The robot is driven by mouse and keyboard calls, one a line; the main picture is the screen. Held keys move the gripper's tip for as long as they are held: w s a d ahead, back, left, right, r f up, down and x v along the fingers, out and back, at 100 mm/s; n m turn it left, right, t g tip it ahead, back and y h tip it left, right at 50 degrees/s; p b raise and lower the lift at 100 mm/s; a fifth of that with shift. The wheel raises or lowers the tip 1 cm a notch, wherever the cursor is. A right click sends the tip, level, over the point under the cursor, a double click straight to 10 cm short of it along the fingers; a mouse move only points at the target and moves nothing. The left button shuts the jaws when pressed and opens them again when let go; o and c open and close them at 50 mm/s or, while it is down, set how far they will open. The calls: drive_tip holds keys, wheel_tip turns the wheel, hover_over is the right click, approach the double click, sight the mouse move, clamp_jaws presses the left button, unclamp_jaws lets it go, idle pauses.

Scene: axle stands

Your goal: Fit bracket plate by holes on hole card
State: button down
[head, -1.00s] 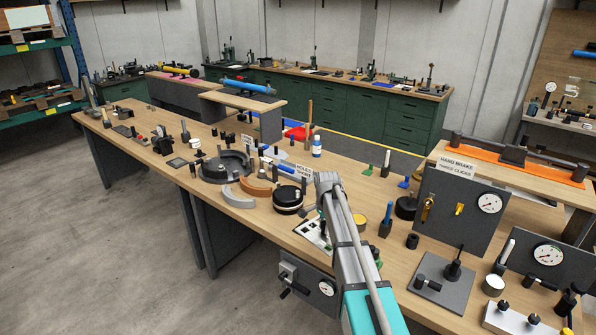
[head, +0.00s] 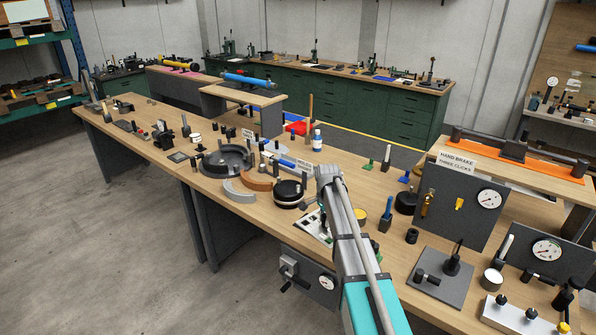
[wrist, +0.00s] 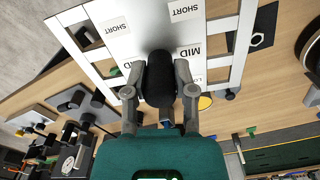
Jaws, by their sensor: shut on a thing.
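The hole card (wrist: 112,28) is a white board with rectangular openings and printed labels reading SHORT and MID. It fills the top of the wrist view. In the head view it lies on the bench (head: 311,227), partly hidden behind my arm. My gripper (wrist: 161,88) is shut on a black rounded handle (wrist: 159,66), in front of the card. I cannot tell whether the handle touches the card. No bracket plate can be clearly made out; whatever is below the handle is hidden. In the head view the gripper is hidden behind my arm.
A black round pot (head: 289,194), a dark ring tray (head: 225,162) and an orange curved block (head: 258,181) stand left of my arm. A hand brake panel (head: 448,215) and a grey plate with posts (head: 440,277) stand to the right. A blue-capped bottle (head: 317,142) stands behind.

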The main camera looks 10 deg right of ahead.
drive_tip(key=shift+f, duration=0.1)
idle(0.3)
wheel_tip(320, 180, down, 8)
drive_tip(key=b, duration=0.7)
drive_tip(key=shift+r+b, duration=0.25)
drive_tip(key=shift+b, duration=0.15)
drive_tip(key=shift+s, duration=0.15)
